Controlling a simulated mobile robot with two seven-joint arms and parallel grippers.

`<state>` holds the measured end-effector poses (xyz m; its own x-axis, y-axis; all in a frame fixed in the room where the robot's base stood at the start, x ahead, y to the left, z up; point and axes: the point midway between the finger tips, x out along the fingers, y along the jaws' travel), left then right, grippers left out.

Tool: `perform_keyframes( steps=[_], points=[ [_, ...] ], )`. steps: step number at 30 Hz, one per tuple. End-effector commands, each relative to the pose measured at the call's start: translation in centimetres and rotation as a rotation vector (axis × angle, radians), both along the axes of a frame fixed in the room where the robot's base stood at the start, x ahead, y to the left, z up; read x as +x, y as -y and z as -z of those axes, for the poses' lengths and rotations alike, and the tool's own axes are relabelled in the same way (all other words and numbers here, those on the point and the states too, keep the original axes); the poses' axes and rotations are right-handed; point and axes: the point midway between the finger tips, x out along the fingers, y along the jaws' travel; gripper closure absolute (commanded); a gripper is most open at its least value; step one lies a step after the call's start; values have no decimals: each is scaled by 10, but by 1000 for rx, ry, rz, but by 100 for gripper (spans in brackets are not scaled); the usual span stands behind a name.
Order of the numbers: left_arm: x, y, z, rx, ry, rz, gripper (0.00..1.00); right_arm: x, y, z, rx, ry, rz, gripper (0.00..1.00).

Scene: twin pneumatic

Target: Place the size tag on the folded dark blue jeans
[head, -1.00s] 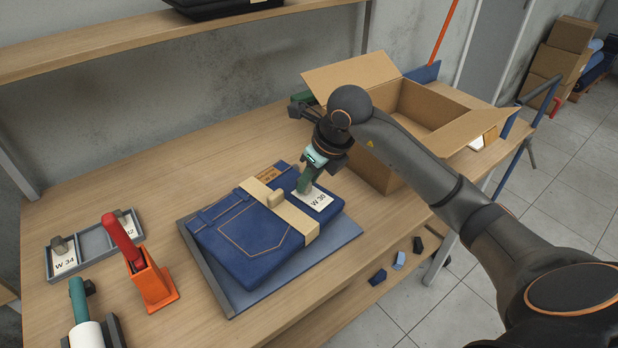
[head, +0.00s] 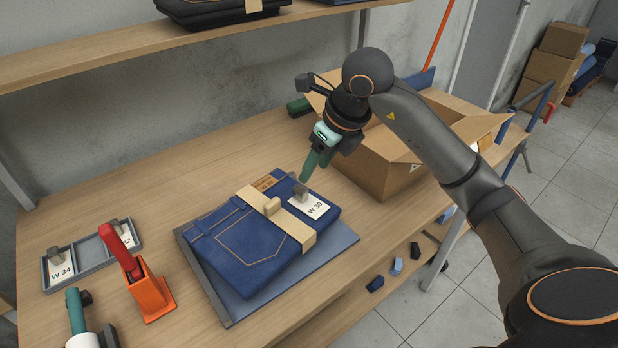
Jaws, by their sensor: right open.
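The folded dark blue jeans (head: 225,255) lie on a grey-blue board (head: 335,249) on the table, with a tan paper band (head: 293,226) around them. The white size tag (head: 313,208), printed W 30, lies flat on the jeans right of the band, with a small grey grip block on it. My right gripper (head: 306,178) is open and empty just above the tag, apart from it. My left gripper (head: 78,312) shows only in part at the lower left edge; its fingertips are not clear enough to tell its state.
A grey tray (head: 90,264) at the left holds tags W 34 and another ending in 2; its middle compartment is empty. An orange tool with a red handle (head: 148,285) stands beside it. An open cardboard box (head: 385,165) stands at the back right. A shelf (head: 200,45) runs above.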

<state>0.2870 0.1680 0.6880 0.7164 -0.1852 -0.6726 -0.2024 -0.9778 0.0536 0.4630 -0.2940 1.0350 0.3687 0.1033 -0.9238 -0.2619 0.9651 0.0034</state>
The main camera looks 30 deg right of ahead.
Motion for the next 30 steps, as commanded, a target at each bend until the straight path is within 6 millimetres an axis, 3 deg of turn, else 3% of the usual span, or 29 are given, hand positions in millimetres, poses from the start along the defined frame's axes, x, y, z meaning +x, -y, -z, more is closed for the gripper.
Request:
perform_keyframes(
  steps=[3,9,30],
  points=[
    [0,0,-2,0,0,0,60,-7,3,-21,-1,3,1,44],
    [0,0,-2,1,0,-1,60,-15,4,-36,-1,0,-1,44],
    [0,-1,-2,2,-1,0,60,-15,4,-37,0,-1,0,44]
  ],
)
